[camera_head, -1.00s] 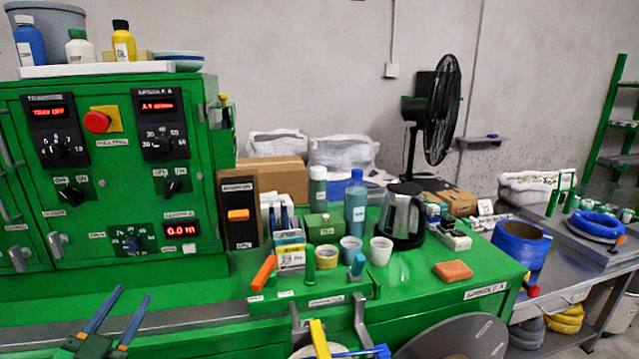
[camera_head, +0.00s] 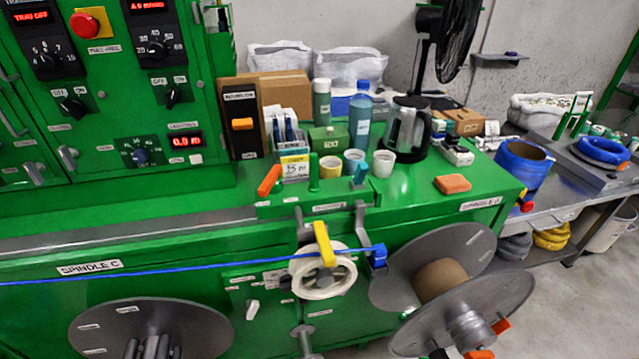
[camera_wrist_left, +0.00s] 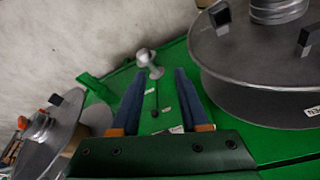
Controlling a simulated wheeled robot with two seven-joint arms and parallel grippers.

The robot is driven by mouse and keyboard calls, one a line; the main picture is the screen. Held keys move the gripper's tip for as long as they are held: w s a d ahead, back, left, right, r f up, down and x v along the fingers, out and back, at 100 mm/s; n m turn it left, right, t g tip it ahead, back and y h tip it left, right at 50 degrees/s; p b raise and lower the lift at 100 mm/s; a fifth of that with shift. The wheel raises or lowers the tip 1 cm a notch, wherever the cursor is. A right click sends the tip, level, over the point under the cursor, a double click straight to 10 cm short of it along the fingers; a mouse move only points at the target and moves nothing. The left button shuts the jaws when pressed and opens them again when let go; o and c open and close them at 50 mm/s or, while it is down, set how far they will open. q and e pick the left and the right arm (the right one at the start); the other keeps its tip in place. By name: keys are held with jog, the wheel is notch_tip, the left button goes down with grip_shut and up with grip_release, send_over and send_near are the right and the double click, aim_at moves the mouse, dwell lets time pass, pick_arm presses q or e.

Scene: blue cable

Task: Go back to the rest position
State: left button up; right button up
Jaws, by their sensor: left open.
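The blue cable (camera_head: 200,266) runs nearly straight across the front of the green machine, from the left edge of the head view to a blue clip (camera_head: 378,256). It passes by a yellow arm (camera_head: 325,245) in front of a white roll (camera_head: 323,276). My left gripper (camera_wrist_left: 160,75) shows only in the left wrist view. Its two blue fingers are apart with nothing held between them, and the green machine surface lies beyond. My right gripper is in neither view.
A grey spindle disc (camera_head: 150,325) is at lower left and a large grey reel (camera_head: 440,285) at lower right. On the green top stand a kettle (camera_head: 405,128), bottles, cups and an orange block (camera_head: 453,184). A grey side table (camera_head: 600,180) stands at right.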

pick_arm(q)
jog(key=s+f+g, duration=0.1)
jog(key=s+f, duration=0.2)
jog(key=f, duration=1.1)
jog(key=s+a+f+g, duration=0.1)
jog(key=s+a+f, duration=0.1)
jog(key=s+f, duration=0.6)
jog(key=s, duration=0.3)
jog(key=shift+s+a+f, duration=0.25)
jog(key=shift+s+f, duration=0.05)
jog(key=shift+f, duration=0.1)
